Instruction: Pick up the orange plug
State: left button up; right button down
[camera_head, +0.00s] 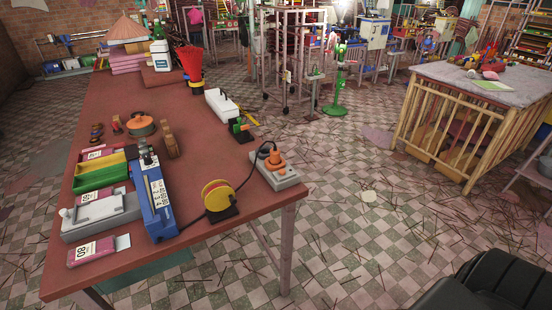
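The orange plug (276,160) stands upright in a light grey socket block (288,180) near the right edge of the red-brown table. A dark cord (248,172) arches from the top of the plug to the left and down behind a yellow disc (215,194). Another dark cord stretch runs from near the disc to a blue boxy device (157,207) with a white label. Neither of my grippers is in view, and nothing touches the plug.
The red-brown table (190,262) also holds green and yellow trays (100,176), a grey metal block (100,215), an orange-lidded pot (141,125), and a white box (221,105). A wooden-slatted table (460,125) stands right. A black shape fills the lower right corner. Checkered floor lies between.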

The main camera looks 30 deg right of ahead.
aim_at(275, 160)
jog(key=k, duration=1.2)
jog(key=z, duration=0.9)
jog(key=i, duration=1.55)
jog(key=u, duration=0.75)
